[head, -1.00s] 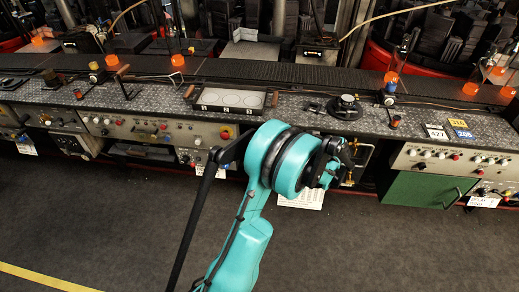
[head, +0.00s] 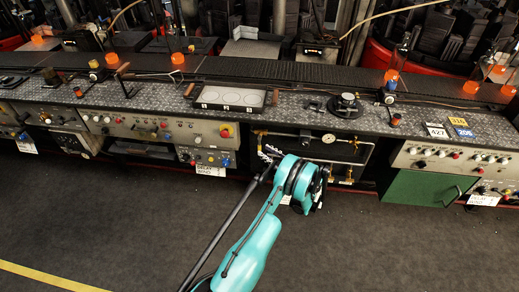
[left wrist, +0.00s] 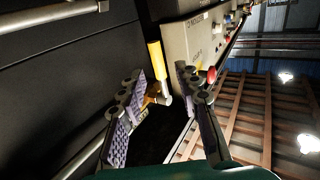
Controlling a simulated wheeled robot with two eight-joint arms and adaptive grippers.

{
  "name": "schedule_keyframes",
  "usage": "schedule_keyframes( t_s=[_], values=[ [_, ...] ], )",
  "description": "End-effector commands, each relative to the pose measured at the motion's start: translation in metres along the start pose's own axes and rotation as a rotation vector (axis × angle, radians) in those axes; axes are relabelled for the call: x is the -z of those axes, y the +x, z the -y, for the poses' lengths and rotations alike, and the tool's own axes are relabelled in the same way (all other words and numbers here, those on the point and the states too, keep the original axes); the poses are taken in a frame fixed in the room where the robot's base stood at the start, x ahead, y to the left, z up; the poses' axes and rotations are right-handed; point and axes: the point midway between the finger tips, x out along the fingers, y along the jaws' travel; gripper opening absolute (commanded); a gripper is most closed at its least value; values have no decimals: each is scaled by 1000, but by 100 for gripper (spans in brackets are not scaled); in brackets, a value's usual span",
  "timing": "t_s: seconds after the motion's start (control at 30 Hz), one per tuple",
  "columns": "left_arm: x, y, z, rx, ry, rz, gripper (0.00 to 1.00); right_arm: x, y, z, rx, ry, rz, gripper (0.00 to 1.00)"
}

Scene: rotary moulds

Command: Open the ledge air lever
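The air lever has a yellow handle (left wrist: 155,58) with a brass-coloured fitting (left wrist: 154,97) at one end, in the left wrist view. My left gripper (left wrist: 165,105) is open, its two padded fingers on either side of the fitting end. I cannot tell whether either finger touches it. In the head view my left gripper (head: 268,157) is at the left part of the recess under the ledge, and the lever itself is too small to make out there. The recess holds a pipe with a round gauge (head: 328,138) and brass valves (head: 354,146).
The patterned metal ledge (head: 290,118) runs above the recess. A control panel (head: 150,128) with knobs is to the left, and a green door (head: 425,188) to the right. A pale panel (left wrist: 190,45) stands close to the fingers. The floor in front is clear.

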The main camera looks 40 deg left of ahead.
Motion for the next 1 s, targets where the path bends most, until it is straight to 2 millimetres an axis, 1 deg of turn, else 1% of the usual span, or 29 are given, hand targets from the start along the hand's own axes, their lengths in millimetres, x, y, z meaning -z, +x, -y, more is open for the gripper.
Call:
schedule_keyframes(
  t_s=[0.03,0.1,0.2,0.3,0.4,0.63,0.67,0.7,0.77,1.0],
  values=[
    [-3,10,0,2,0,0,33,-3,4,0,0,0,0,40],
    [-3,21,0,2,1,1,33,-5,7,0,0,0,0,40],
    [-2,34,0,1,1,1,33,-8,10,0,0,0,0,40],
    [-1,43,0,0,1,1,33,-9,12,0,0,0,0,40],
    [0,47,-1,-1,1,1,33,-9,12,0,0,0,0,40],
    [0,47,-1,-1,2,2,33,-9,12,0,0,0,0,40],
    [0,47,-1,-2,2,2,25,-9,12,0,0,0,0,40],
    [0,47,-1,-2,2,2,15,-9,12,0,0,0,0,40],
    [0,47,-1,-1,2,2,0,-9,12,0,0,0,0,40],
    [0,47,-1,-2,2,2,0,-9,12,0,0,0,0,40]
  ],
)
